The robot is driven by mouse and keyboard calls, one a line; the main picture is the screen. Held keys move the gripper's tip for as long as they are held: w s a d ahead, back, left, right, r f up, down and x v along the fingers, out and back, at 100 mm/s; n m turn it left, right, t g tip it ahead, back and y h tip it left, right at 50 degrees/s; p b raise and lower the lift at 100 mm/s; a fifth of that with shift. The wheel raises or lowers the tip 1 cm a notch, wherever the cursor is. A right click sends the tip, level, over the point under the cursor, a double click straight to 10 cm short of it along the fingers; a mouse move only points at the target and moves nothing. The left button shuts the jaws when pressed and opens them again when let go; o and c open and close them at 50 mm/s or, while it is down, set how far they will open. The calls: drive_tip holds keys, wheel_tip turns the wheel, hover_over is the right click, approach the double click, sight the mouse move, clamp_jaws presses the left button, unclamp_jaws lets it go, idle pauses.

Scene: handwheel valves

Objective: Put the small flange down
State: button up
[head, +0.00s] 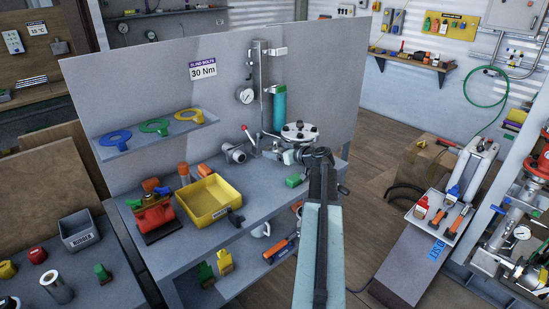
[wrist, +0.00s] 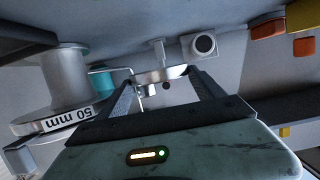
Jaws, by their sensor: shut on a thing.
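My gripper (wrist: 158,82) is shut on a small shiny metal piece (wrist: 160,74), which looks like the small flange, seen nearly edge-on between the two fingertips. In the head view my gripper (head: 304,156) is over the right part of the workbench (head: 262,178), just in front of a round pale disc with dark holes (head: 299,131). My own arm hides part of the bench edge there. I cannot tell whether the held piece touches anything below it.
A pipe part marked "50 mm" (wrist: 62,118) is close on the left in the wrist view. A grey pipe fitting (head: 235,152), a teal cylinder (head: 279,108) and a small green block (head: 293,181) are nearby. A yellow bin (head: 207,216) stands left. The panel (head: 160,100) closes the back.

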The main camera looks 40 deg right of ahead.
drive_tip(key=f+b, duration=0.1)
drive_tip(key=f, duration=0.1)
drive_tip(key=f+b, duration=0.1)
drive_tip(key=shift+s+f+b, duration=0.25)
drive_tip(key=shift+f+b, duration=0.1)
drive_tip(key=shift+f, duration=0.05)
drive_tip(key=shift+w+a+r, duration=0.15)
drive_tip(key=shift+w+r, duration=0.05)
drive_tip(key=shift+w, duration=0.05)
drive_tip(key=shift+f, duration=0.4)
drive_tip(key=shift+a+f+b, duration=0.1)
drive_tip(key=shift+b, duration=0.25)
drive_tip(key=shift+s, duration=0.1)
drive_tip(key=shift+a, duration=0.1)
